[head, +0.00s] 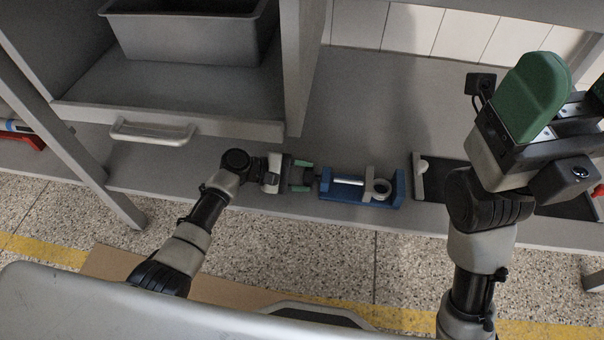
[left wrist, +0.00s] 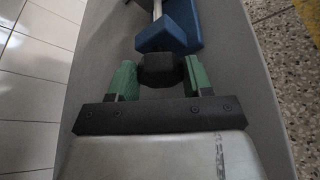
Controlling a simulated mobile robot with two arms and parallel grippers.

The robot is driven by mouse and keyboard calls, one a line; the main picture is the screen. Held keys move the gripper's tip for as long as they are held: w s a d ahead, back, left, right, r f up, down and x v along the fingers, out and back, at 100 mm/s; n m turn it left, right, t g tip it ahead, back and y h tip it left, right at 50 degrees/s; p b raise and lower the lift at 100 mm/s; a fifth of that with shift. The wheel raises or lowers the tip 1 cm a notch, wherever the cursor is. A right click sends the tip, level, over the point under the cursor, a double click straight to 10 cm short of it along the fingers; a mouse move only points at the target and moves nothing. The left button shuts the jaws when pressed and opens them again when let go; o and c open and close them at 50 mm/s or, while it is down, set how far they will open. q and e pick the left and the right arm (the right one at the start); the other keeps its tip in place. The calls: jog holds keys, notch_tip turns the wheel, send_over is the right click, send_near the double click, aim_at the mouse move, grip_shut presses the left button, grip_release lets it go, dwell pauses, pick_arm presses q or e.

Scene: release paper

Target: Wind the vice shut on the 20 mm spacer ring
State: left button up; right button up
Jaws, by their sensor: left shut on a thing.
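The blue vice (head: 345,194) lies on the bench with its bright screw rod (head: 348,180) running left to right. The light-grey spacer ring (head: 381,189) sits at its right end, between a pale grey jaw plate (head: 368,182) and the blue end jaw (head: 400,187). I cannot tell whether both jaws touch the ring. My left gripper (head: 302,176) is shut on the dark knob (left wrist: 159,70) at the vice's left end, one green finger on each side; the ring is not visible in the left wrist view. My right gripper (head: 568,95) is raised, open and empty, partly cut off by the frame.
A pale block (head: 420,177) and a dark mat (head: 448,177) lie right of the vice, partly behind my right arm. A shelf upright (head: 300,70) and a drawer with a handle (head: 152,132) stand to the left. The bench behind the vice is clear.

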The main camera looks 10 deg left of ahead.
pick_arm(q)
jog(key=o, duration=0.9)
jog(key=shift+w+n+g+b, duration=0.15)
jog(key=shift+n+g+b, duration=0.35)
jog(key=shift+n, duration=0.2)
jog(key=n+g+b, duration=0.1)
jog(key=b, duration=0.2)
jog(key=n+g+b, duration=0.1)
jog(key=n+b, duration=0.1)
jog(key=b, duration=0.2)
jog(key=shift+w+f+y, duration=0.2)
jog(key=shift+y, duration=0.1)
jog(key=shift+n, duration=0.3)
jog(key=p+v, duration=0.2)
jog(key=v, duration=0.1)
jog(key=p+v, duration=0.1)
jog(key=v, duration=0.2)
jog(key=p+v, duration=0.2)
jog(key=v, duration=0.2)
jog(key=shift+w+d+r+p, duration=0.15)
jog(key=shift+r+p, duration=0.15)
jog(key=shift+r, duration=0.05)
jog(key=shift+a, duration=0.55)
